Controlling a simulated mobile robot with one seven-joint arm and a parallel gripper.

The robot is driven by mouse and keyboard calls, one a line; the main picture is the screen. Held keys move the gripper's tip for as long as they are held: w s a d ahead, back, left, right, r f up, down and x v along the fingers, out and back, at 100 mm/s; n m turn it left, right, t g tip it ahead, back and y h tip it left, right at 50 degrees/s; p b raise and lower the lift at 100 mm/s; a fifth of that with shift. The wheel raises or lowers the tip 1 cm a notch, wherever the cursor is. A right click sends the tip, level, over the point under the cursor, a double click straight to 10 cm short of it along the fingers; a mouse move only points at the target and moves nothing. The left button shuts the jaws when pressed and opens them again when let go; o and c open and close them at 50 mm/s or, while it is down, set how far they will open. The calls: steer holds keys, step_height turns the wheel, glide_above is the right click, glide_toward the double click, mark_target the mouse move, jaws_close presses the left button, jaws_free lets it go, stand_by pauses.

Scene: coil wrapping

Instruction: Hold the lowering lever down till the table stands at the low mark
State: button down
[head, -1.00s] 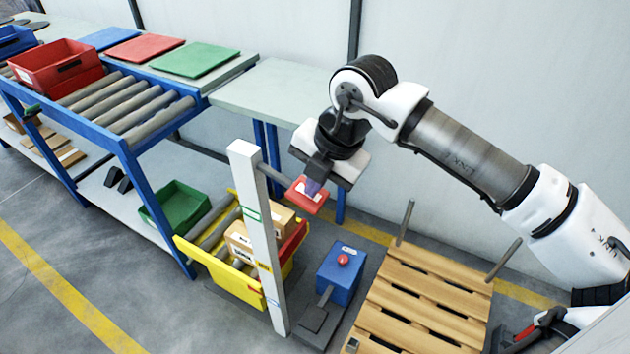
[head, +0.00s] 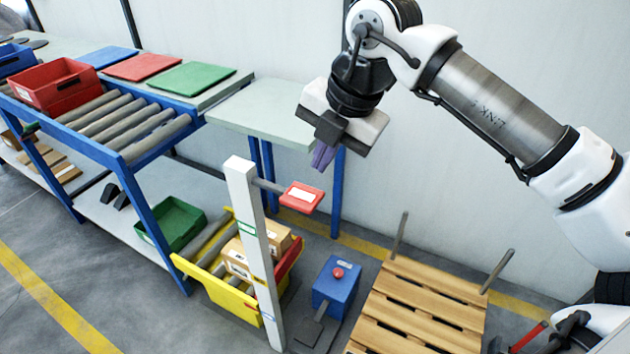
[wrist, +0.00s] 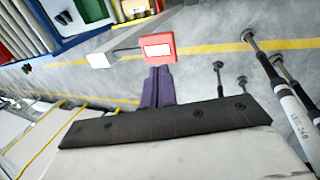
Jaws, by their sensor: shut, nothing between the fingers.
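The lowering lever (head: 301,197) is a red paddle with a white label on a grey rod, standing out from a white post (head: 262,255). In the wrist view the paddle (wrist: 160,46) lies just beyond the fingertips (wrist: 159,70).
A blue box with a red button (head: 337,282) stands right of the post. A wooden pallet (head: 420,305) with upright posts lies farther right. A roller conveyor (head: 130,115) and a pale bench (head: 270,120) stand at the back left. A green bin (head: 172,222) sits below.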

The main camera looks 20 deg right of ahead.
steer(key=shift+v, duration=1.7)
